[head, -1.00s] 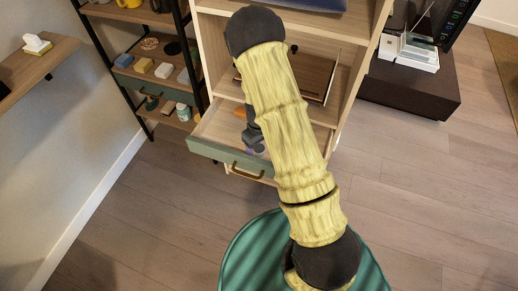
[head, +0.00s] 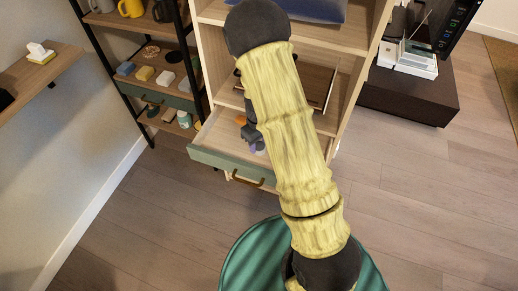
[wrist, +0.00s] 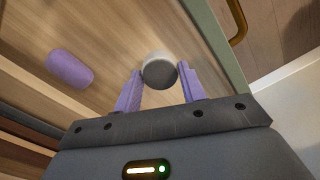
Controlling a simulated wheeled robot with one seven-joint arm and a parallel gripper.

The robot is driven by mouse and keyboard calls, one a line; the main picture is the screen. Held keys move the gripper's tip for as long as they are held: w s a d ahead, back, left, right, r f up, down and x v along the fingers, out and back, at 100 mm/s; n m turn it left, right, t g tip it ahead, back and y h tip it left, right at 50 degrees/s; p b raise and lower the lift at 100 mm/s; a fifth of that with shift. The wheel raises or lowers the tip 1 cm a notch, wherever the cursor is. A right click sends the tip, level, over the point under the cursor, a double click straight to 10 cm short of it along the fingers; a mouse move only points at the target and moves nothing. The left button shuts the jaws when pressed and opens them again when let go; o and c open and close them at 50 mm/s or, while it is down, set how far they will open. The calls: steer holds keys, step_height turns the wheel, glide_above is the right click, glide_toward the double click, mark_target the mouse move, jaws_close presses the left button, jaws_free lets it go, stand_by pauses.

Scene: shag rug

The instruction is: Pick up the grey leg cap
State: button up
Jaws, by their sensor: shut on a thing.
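The grey leg cap (wrist: 159,72) is a short round piece with a dark grey end and a paler side. In the wrist view it sits between the purple fingertips of my gripper (wrist: 158,80), which is shut on it. In the head view my gripper (head: 256,147) shows partly behind my arm, over the open drawer (head: 216,158). The cap cannot be made out in the head view. I cannot tell how far the cap is above the drawer floor.
A purple rounded piece (wrist: 70,69) lies on the drawer floor to the left. An orange thing (head: 241,120) shows behind my gripper. The drawer's green front, with its brass handle (wrist: 237,20), is close on the right. Shelf boards (head: 231,96) stand above and behind the drawer.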

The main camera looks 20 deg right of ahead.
mark_target(259, 146)
steer(key=shift+r, duration=1.95)
